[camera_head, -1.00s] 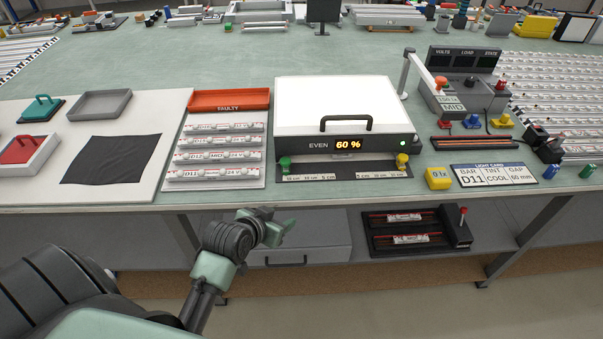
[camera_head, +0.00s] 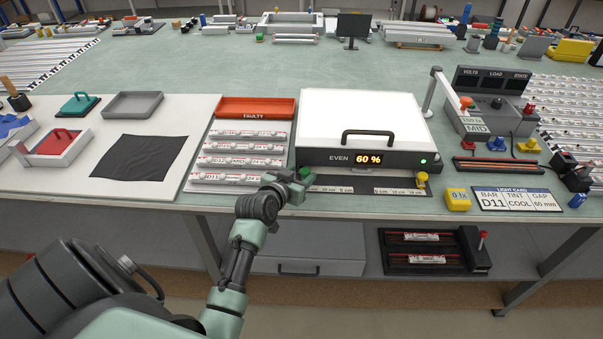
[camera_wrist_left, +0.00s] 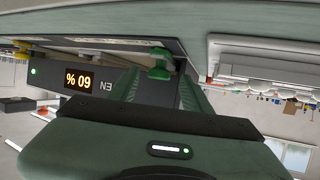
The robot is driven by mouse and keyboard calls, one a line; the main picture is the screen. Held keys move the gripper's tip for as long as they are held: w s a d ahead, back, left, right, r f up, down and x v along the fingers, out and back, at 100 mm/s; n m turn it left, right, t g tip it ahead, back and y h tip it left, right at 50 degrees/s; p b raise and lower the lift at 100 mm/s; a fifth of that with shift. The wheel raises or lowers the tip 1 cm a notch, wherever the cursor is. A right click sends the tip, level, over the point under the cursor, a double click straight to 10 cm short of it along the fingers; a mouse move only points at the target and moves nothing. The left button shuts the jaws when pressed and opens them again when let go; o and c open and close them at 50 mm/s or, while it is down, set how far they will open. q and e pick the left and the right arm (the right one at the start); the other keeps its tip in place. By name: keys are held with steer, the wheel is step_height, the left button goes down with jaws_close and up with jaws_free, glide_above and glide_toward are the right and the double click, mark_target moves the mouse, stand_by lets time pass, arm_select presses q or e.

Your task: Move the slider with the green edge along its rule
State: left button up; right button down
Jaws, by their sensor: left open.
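The green slider (camera_head: 305,173) sits at the left end of the dark rule (camera_head: 345,186) on the front of the white-lidded light box (camera_head: 360,118). My left gripper (camera_head: 293,183) is right at it and partly hides it in the head view. In the left wrist view, which is upside down, the green slider (camera_wrist_left: 160,64) shows between and just beyond the two fingertips of my left gripper (camera_wrist_left: 160,82). The fingers are open; I cannot tell whether they touch it. A yellow slider (camera_head: 422,180) sits toward the rule's right end. My right gripper is not in view.
The display (camera_head: 368,159) reads 60 %. A rack of labelled bars (camera_head: 199,176) stands close left of the box. A yellow block (camera_head: 458,199) and a light card (camera_head: 517,199) lie to the right. The table's front edge runs just below the rule.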

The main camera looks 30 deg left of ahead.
arm_select(q)
steer(key=shift+w+f, duration=0.15)
steer(key=shift+w, duration=0.25)
jaws_close()
stand_by(1.2)
